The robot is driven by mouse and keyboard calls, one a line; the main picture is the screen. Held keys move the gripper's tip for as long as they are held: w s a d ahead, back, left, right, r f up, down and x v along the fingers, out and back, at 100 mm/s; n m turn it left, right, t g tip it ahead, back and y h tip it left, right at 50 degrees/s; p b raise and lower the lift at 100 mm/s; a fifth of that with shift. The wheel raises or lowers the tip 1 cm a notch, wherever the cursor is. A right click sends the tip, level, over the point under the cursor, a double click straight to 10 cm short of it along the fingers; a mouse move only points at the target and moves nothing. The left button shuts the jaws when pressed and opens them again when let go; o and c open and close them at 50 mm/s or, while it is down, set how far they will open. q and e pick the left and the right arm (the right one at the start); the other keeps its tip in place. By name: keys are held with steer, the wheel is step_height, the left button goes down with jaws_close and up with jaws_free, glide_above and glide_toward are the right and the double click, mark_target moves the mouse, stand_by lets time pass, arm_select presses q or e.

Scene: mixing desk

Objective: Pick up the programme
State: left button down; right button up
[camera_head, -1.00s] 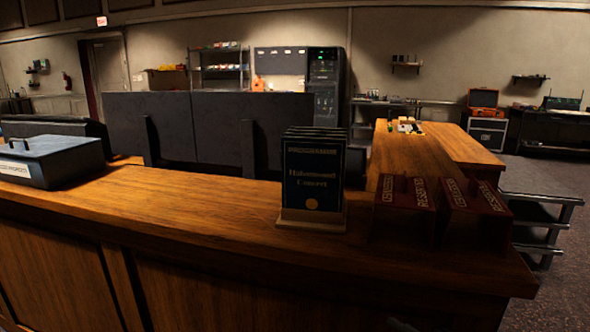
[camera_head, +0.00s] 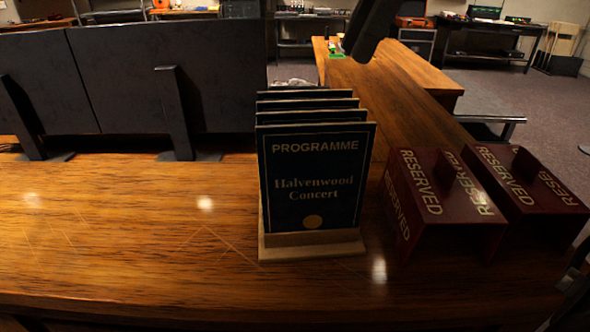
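The programme is a dark navy card with gold lettering (camera_head: 315,172), "Halvenwood Concert". It stands upright at the front of a stack of several similar cards in a pale wooden holder (camera_head: 312,247) on the counter. My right gripper (camera_head: 358,48) seems to be the pair of dark slabs at the top edge, above and beyond the cards and apart from them. It holds nothing that I can see. The gap between its fingers is not clear. My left gripper is out of view.
Two dark red RESERVED signs (camera_head: 435,195) (camera_head: 527,185) stand close to the right of the holder. The wooden counter (camera_head: 120,235) is clear to the left. Dark panels (camera_head: 150,75) rise behind it. A dark part, likely mine, shows at the lower right edge.

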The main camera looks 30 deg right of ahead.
mark_target(323, 124)
steer(key=x, duration=0.8)
steer(key=shift+s+f, duration=0.25)
steer(key=shift+s, duration=0.1)
steer(key=x, duration=0.6)
steer(key=shift+f, duration=0.2)
steer(key=shift+w+a+f, duration=0.1)
steer(key=shift+f, duration=0.1)
jaws_close()
